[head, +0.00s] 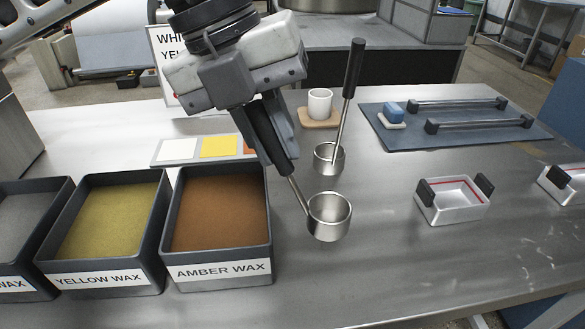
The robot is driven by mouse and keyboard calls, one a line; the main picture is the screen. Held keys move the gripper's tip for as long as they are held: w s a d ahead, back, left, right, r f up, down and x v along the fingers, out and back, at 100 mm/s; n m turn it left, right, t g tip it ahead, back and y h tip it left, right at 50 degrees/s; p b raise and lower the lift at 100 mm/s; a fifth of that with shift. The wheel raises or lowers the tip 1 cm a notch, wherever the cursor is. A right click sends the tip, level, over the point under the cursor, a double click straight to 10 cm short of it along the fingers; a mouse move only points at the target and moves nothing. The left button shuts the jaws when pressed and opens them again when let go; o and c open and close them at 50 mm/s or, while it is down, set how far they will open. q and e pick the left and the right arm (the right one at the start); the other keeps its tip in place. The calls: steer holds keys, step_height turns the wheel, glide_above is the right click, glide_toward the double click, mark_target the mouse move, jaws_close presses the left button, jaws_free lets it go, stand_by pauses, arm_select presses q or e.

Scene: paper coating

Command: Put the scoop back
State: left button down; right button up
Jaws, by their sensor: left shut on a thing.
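My left gripper (267,140) comes down from the top centre and is shut on the dark handle of a metal scoop. The held scoop's round steel cup (329,218) hangs down and to the right of the fingers, just right of the amber wax bin. I cannot tell whether it touches the table. A second steel scoop (327,160) is just behind it, with its long black handle pointing up and slightly right. The amber wax bin (222,269) is left of the held cup. My right gripper is not in view.
The yellow wax bin (103,278) and a grey bin (22,286) are at left. Colour swatches (177,149), a white cup (319,104) on a wooden coaster and a sign (169,55) are behind. A blue-grey board (450,137) and metal trays (452,207) are at right. The front centre is clear.

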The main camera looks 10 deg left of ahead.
arm_select(q)
step_height(320, 180, down, 6)
steer(key=w+d, duration=0.1)
steer(key=w, duration=0.1)
steer(key=shift+d, duration=0.25)
steer(key=shift+w, duration=0.1)
steer(key=shift+f, duration=0.2)
steer(key=c, duration=1.4)
jaws_free()
steer(key=shift+o, duration=0.2)
steer(key=v, duration=1.2)
steer(key=shift+r+p, duration=0.15)
steer(key=shift+p, duration=0.15)
